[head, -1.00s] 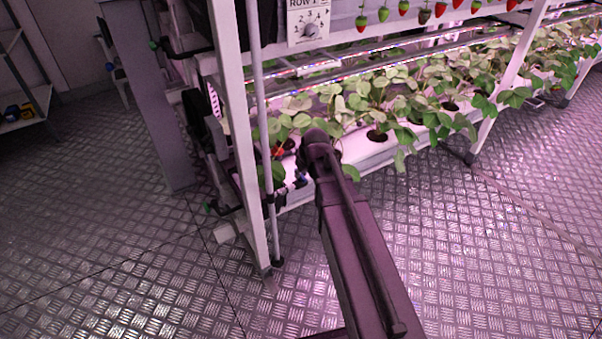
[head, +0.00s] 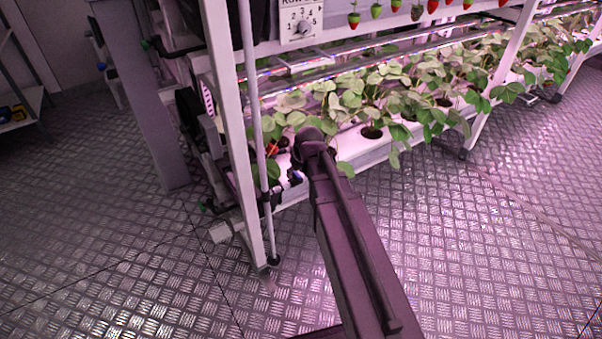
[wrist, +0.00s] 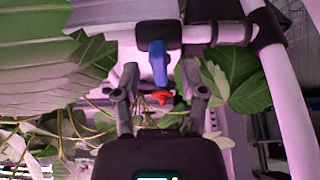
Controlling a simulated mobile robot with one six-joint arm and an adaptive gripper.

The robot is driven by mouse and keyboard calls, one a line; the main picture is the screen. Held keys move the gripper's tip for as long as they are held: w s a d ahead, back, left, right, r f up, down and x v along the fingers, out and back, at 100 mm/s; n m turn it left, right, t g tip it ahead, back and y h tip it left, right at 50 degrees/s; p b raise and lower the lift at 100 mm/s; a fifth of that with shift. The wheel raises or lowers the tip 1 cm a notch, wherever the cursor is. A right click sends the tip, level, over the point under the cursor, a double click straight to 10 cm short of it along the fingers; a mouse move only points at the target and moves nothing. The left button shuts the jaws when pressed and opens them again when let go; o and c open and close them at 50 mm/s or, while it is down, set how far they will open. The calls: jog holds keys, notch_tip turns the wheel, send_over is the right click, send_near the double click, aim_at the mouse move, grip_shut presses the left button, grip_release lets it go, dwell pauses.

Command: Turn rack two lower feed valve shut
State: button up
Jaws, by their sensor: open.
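In the wrist view a blue valve handle (wrist: 158,62) hangs from a dark fitting on a light pipe (wrist: 190,34) that runs across the top. The handle points down the picture, across the pipe. My gripper (wrist: 160,98) is open, its two fingertips apart below the handle, one to each side of it. Nothing is held. A small red part (wrist: 160,97) shows between the fingers, farther off or beyond; its depth is unclear. In the head view a bit of blue (head: 295,176) shows low at the rack's near end; my arm hides most of the gripper there.
Strawberry leaves (wrist: 225,75) crowd both sides of the gripper. A white post (wrist: 285,85) stands to the right. In the head view the rack's upright (head: 232,130) and a thin grey pole (head: 258,130) stand left of my arm. The metal floor (head: 480,240) is clear.

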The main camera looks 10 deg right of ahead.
jog(key=shift+w+n+y, duration=0.1)
jog(key=shift+n+y, duration=0.2)
jog(key=shift+n, duration=0.2)
